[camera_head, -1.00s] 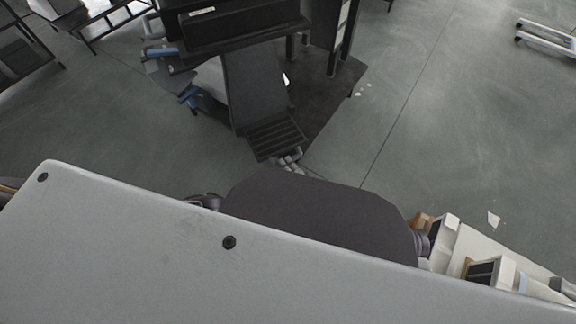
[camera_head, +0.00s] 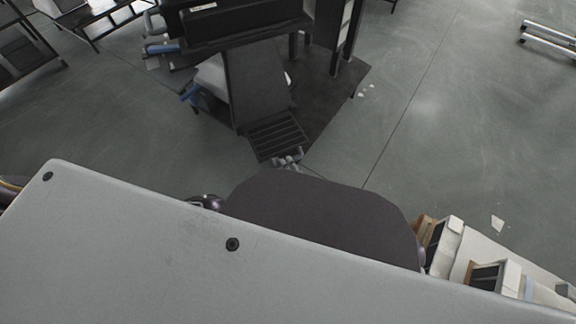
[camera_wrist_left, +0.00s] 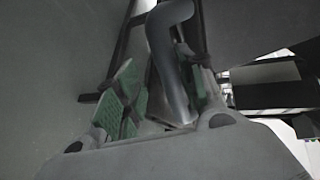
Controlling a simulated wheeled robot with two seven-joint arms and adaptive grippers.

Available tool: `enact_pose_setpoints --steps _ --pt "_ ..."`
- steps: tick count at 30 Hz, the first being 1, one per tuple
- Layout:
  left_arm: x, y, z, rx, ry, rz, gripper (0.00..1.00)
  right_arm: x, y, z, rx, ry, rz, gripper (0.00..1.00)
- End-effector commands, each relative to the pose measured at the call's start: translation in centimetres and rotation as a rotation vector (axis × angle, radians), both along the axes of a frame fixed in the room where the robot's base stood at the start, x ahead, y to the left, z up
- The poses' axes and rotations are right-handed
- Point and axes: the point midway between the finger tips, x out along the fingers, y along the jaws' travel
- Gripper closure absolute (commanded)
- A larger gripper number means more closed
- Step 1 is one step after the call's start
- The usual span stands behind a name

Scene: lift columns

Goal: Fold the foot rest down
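A black foot rest (camera_head: 277,136) with a slatted surface slopes down at the lower end of a dark padded chair (camera_head: 256,84) in the head view. My left gripper (camera_head: 289,158) is small and partly hidden just below the foot rest's lower edge. In the left wrist view my left gripper (camera_wrist_left: 165,95) has its green-padded fingers apart. A grey curved bar (camera_wrist_left: 170,50) runs between them, nearer the right finger. Whether the fingers touch it is unclear. My right gripper is not in view.
The chair stands by a dark floor plate (camera_head: 335,95) with upright posts. White box-like things (camera_head: 445,240) are at the lower right. A metal-railed object (camera_head: 548,38) lies at the upper right. The grey floor (camera_head: 420,140) between is mostly clear. My own body hides the lower picture.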

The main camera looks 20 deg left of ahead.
Motion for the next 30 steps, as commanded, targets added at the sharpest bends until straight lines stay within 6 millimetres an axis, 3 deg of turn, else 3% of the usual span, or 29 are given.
enact_pose_setpoints --steps 19,30 --pt "0.1 0.1 0.3 0.001 -0.003 0.002 0.59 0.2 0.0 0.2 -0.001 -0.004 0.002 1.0" --pt "0.1 0.1 1.8 0.001 -0.004 0.001 0.59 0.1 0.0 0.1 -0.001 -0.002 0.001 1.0"
